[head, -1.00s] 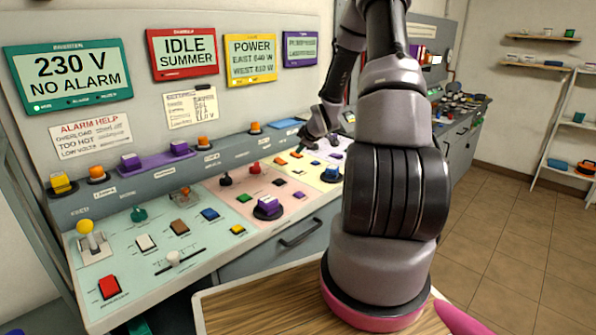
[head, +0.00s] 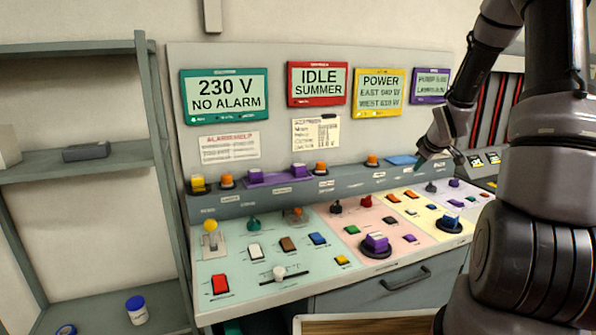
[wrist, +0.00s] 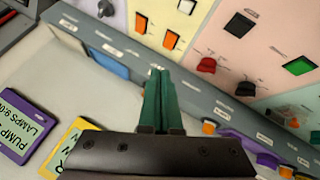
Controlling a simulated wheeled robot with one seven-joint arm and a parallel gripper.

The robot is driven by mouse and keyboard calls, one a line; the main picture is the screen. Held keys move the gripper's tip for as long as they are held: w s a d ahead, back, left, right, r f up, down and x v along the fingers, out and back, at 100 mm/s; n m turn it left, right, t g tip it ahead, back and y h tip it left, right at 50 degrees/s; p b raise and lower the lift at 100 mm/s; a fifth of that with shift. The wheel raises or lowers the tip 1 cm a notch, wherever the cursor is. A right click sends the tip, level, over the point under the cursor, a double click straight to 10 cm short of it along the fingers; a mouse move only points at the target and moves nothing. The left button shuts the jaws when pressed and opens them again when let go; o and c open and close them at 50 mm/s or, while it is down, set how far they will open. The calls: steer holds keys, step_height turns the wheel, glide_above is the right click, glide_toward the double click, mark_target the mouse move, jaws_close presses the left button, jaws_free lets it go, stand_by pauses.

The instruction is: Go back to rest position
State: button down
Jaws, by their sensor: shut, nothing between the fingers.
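My gripper (wrist: 160,98) shows in the wrist view with its green fingers together and nothing between them. It is above the sloped back strip of the control console, clear of the buttons as far as I can tell. In the head view my arm runs down the right side and my gripper (head: 420,165) hangs near the blue pad (head: 402,160) on the back strip. The console (head: 290,278) has teal, pink and yellow panels with a yellow-knobbed lever (head: 210,226), a red switch (head: 219,284) and a purple button (head: 376,241).
Displays line the wall: a green-framed one (head: 226,96) reading 230 V NO ALARM, a red-framed one (head: 318,83) reading IDLE SUMMER, and a yellow one (head: 380,92). A grey shelf (head: 75,168) stands at left. A wooden surface (head: 370,325) lies at the bottom.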

steer(key=s+a+r+m, duration=0.35)
steer(key=s+r, duration=0.35)
steer(key=r, duration=0.4)
steer(key=s+a+r+m+y, duration=0.1)
steer(key=s+a+r, duration=0.3)
steer(key=s, duration=0.4)
steer(key=s+a+r+m, duration=0.3)
steer(key=s+a+m, duration=0.1)
steer(key=s, duration=0.5)
steer(key=s+a+r+m+g+y, duration=0.1)
steer(key=s+a+r, duration=0.3)
steer(key=s, duration=0.4)
steer(key=shift+s+a+r+m+y, duration=0.2)
steer(key=shift+a+r+m+y, duration=0.1)
steer(key=shift+m, duration=0.55)
steer(key=shift+w, duration=0.1)
